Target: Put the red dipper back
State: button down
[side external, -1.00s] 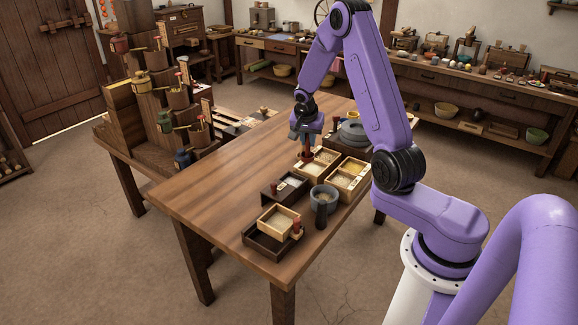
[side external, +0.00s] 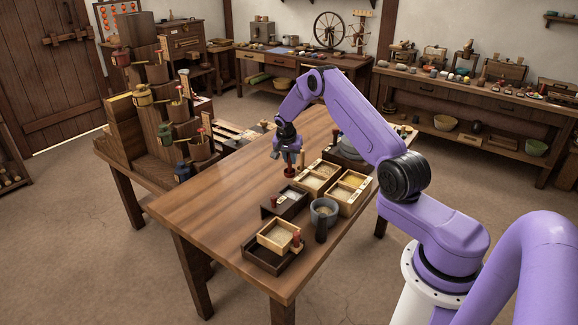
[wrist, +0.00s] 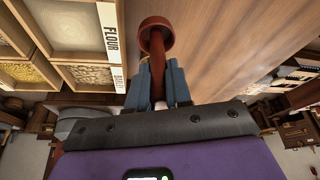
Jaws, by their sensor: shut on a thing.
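My gripper (side external: 285,147) is shut on the red dipper (side external: 289,167), which hangs below it over the wooden table (side external: 215,190), just left of the grain boxes. In the wrist view, my gripper's blue fingers (wrist: 158,88) close on the dipper's shaft, and its round red end (wrist: 156,35) points away from the camera. I cannot tell whether the dipper touches the table. Pale wooden grain boxes (side external: 334,168) stand beside it; in the wrist view one compartment has a FLOUR label (wrist: 110,30).
A stepped wooden stand (side external: 122,115) with several cups and coloured handles stands at the left. A dark box (side external: 266,207), a grey mortar (side external: 324,206) and a tray with a pale box (side external: 258,252) sit toward the front. The table's left half is clear.

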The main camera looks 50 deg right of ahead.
aim_at(289, 165)
jog(key=shift+w+d+f, duration=0.1)
jog(key=shift+w+f, duration=0.15)
jog(key=shift+f, duration=1.65)
jog(key=shift+f, duration=0.15)
jog(key=c, duration=1)
grip_release()
jog(key=shift+c, duration=0.2)
